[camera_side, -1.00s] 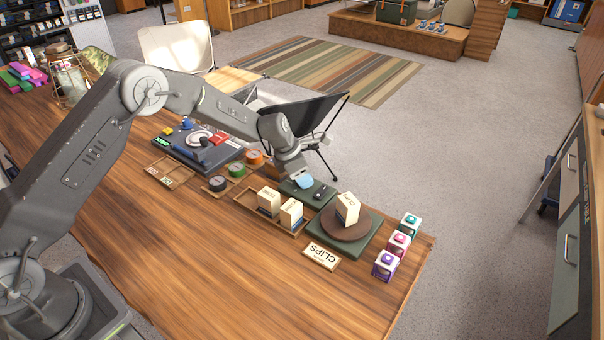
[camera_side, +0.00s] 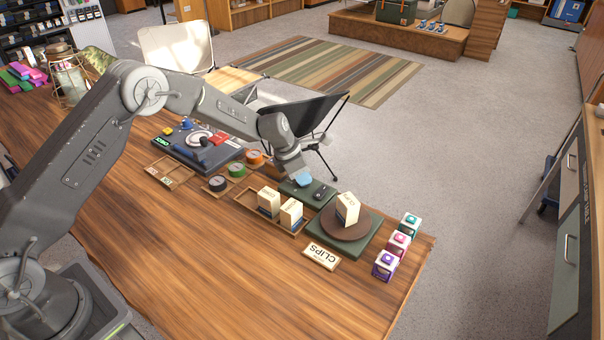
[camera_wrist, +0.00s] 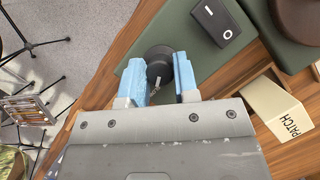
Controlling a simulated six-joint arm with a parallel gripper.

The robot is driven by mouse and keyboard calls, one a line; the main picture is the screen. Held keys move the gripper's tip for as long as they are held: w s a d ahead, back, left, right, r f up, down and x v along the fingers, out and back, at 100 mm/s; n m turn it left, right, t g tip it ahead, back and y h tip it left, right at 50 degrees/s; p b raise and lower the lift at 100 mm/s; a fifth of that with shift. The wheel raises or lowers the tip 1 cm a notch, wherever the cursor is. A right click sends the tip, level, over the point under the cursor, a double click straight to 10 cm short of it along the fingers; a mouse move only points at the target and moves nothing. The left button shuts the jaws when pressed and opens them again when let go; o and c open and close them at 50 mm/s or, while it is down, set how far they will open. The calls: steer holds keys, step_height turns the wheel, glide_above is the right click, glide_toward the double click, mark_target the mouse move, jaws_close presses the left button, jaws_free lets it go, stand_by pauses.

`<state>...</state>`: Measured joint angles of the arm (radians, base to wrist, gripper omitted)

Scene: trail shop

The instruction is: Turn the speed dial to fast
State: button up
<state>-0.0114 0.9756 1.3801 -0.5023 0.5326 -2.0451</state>
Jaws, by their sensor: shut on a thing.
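The speed dial (camera_wrist: 159,62) is a dark round knob on a green base plate (camera_wrist: 185,22). A small pale mark shows on or beside its near edge in the wrist view. My gripper (camera_wrist: 160,80) has its two blue fingers on either side of the knob, shut on it. In the side view my gripper (camera_side: 303,180) is down at the green control box (camera_side: 292,190), and its fingers hide the dial. No speed markings can be read in either view. A black rocker switch (camera_wrist: 222,22) marked with a line and a circle sits beside the dial.
A brown turntable (camera_side: 345,222) carrying a cream box (camera_side: 347,208) stands right of the control box. A wooden tray (camera_side: 245,199) with cream boxes is close in front. Several small colored boxes (camera_side: 384,265) stand at the table's right end. The front tabletop is clear.

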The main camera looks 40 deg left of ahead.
steer(key=m+g, duration=0.1)
steer(key=m, duration=0.2)
steer(key=m+g+h, duration=0.1)
steer(key=m, duration=0.2)
steer(key=shift+w+a, duration=0.1)
steer(key=shift+w, duration=0.05)
steer(key=m+g, duration=0.1)
steer(key=m, duration=0.1)
steer(key=m+g, duration=0.1)
steer(key=m, duration=0.2)
steer(key=shift+h, duration=0.4)
steer(key=shift+m, duration=0.4)
steer(key=o, duration=0.9)
steer(key=v, duration=1.3)
steer(key=shift+w+r, duration=0.15)
steer(key=shift+r, duration=0.25)
